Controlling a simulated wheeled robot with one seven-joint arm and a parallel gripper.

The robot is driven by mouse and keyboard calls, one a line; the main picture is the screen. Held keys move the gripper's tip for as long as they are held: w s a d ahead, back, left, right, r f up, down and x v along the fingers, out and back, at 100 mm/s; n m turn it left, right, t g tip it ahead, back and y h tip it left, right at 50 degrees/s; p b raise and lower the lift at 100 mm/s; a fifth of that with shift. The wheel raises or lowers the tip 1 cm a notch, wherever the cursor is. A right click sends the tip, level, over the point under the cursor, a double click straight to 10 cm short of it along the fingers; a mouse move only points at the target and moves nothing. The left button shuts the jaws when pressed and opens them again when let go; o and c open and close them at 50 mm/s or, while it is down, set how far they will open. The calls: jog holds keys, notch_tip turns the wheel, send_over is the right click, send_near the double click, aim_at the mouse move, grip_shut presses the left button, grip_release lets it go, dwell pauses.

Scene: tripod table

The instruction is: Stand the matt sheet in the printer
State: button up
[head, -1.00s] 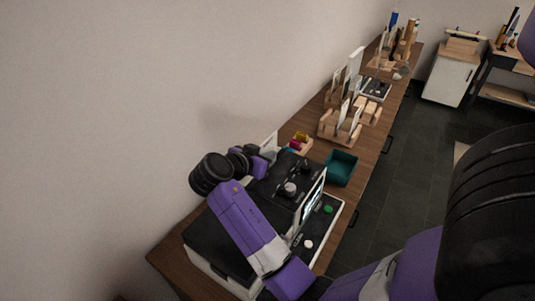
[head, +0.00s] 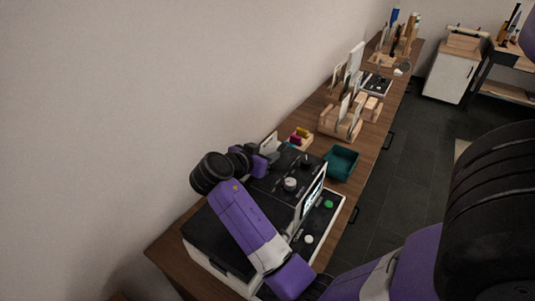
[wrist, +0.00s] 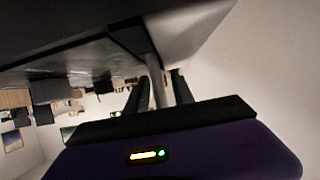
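The printer (head: 218,244) stands at the near end of the long table. It has a black top, a white body and an upright screen (head: 313,191). A small pale sheet (head: 269,143) stands upright at the printer's back, by the wall. My gripper (head: 262,161) is beside the sheet, partly hidden by my purple arm. In the wrist view my gripper (wrist: 160,88) has two dark fingers standing apart. A narrow pale strip (wrist: 156,78), probably the sheet edge-on, shows between them with thin gaps at its sides. Whether the sheet sits in the printer's slot is hidden.
A teal tray (head: 341,162) and a small holder with coloured items (head: 300,137) stand beyond the printer. A wooden rack (head: 341,121) with upright pale sheets is farther along the table (head: 372,139). The wall runs close along the left side. Dark floor is clear at right.

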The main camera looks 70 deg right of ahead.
jog(key=shift+b+v, duration=0.65)
jog(key=shift+v, duration=3.3)
notch_tip(320, 180, up, 9)
jog(key=p, duration=0.6)
